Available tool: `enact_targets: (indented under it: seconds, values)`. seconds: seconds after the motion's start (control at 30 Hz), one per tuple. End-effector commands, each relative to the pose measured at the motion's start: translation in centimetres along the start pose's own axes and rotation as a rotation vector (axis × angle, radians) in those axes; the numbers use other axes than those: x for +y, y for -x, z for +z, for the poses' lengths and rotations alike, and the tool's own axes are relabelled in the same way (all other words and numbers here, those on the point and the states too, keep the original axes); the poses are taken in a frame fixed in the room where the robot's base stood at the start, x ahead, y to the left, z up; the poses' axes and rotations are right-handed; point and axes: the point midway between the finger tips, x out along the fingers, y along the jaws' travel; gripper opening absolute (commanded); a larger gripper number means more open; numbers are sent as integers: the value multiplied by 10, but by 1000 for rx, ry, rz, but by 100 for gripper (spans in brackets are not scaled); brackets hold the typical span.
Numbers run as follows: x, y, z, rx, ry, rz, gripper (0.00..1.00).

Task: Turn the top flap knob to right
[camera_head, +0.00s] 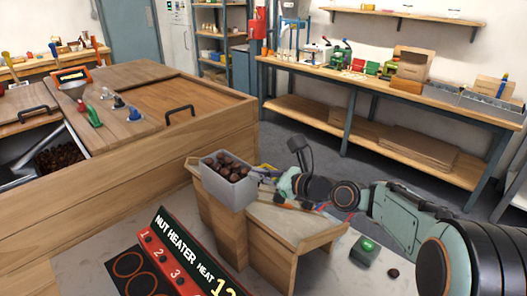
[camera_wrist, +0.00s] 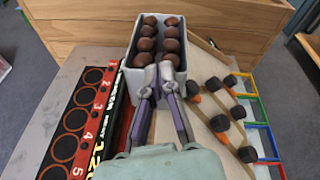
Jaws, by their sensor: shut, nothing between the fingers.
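A slanted wooden board (camera_wrist: 205,134) with several dark knobs lies right of my gripper in the wrist view. Orange strips show beside some knobs. One of the farthest knobs (camera_wrist: 230,80) is near the board's right side; I cannot tell which is the top flap's. The board (camera_head: 292,222) also shows in the head view, its knobs hard to make out. My gripper (camera_wrist: 159,72) is shut and empty, its fingertips overlapping the near side of a grey box (camera_wrist: 131,80) of chestnuts. I cannot tell whether they touch it.
The nut heater panel (camera_head: 185,250) stands left of the board, with dark round plates beside it. Coloured frames (camera_wrist: 262,108) line the board's right edge. A wooden counter (camera_head: 140,170) is behind the box. A green-topped device (camera_head: 364,250) sits at the right.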

Motion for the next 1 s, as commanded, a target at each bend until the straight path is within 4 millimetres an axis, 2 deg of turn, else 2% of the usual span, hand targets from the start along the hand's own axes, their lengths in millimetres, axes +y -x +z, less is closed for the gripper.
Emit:
enact_targets:
  seconds: [0.03,0.1,0.2,0.3,0.37,0.47,0.8,1.0]
  values:
    - [-15,-4,-26,-15,-71,-10,0]
    - [-27,-6,-59,-19,-141,-16,0]
    - [-35,-6,-107,7,-235,-27,0]
    - [-35,-2,-138,29,-300,-37,0]
    - [-37,0,-146,35,-316,-44,0]
    - [-39,-3,-148,37,-318,-52,0]
    - [-41,-62,-150,38,-313,-48,0]
    - [-42,-88,-151,39,-314,-50,0]
